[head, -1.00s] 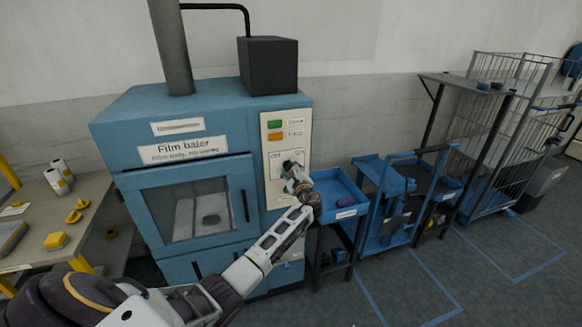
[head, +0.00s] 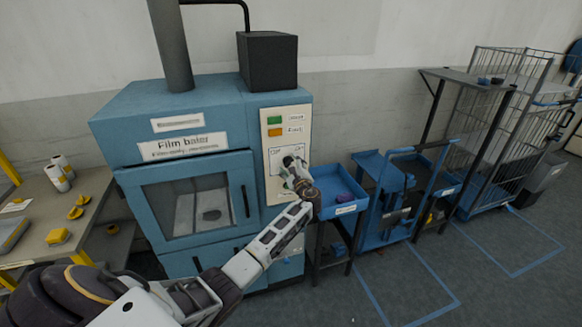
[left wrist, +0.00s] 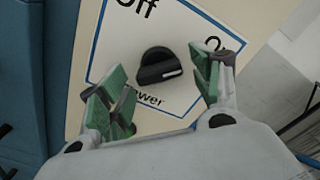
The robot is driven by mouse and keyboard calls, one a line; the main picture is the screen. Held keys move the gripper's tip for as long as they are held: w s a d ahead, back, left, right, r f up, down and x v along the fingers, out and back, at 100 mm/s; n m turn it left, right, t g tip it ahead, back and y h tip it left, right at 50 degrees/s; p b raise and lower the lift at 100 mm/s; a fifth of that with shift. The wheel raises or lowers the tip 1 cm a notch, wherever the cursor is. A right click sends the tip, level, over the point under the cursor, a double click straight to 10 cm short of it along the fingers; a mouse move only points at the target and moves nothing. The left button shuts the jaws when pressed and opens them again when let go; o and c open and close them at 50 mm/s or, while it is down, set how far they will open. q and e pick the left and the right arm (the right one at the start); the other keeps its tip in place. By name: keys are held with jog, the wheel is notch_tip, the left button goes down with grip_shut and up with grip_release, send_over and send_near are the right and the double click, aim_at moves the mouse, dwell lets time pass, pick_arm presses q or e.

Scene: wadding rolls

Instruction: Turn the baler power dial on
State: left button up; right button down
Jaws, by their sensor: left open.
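The film baler (head: 220,95) is a blue machine with a cream control panel (head: 272,192) on its front right. The power dial (left wrist: 158,68) is a black knob on a blue-edged white plate marked Off at upper left and On at right. A pale mark shows on the knob's right side. My left gripper (left wrist: 158,92) is open, its green-padded fingers on either side of the dial and apart from it. In the head view the left gripper (head: 294,163) is in front of the panel and hides the dial. My right gripper is not in view.
Green (head: 274,120) and orange (head: 275,132) panel markers sit above the dial. A blue tray (head: 340,210) stands close right of the panel, near my left forearm. A blue cart (head: 385,235) and wire cage (head: 500,150) stand further right. A workbench (head: 30,245) is at left.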

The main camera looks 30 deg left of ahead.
pick_arm(q)
jog(key=v, duration=1.2)
dwell(0.5)
dwell(0.3)
jog(key=shift+n, duration=0.3)
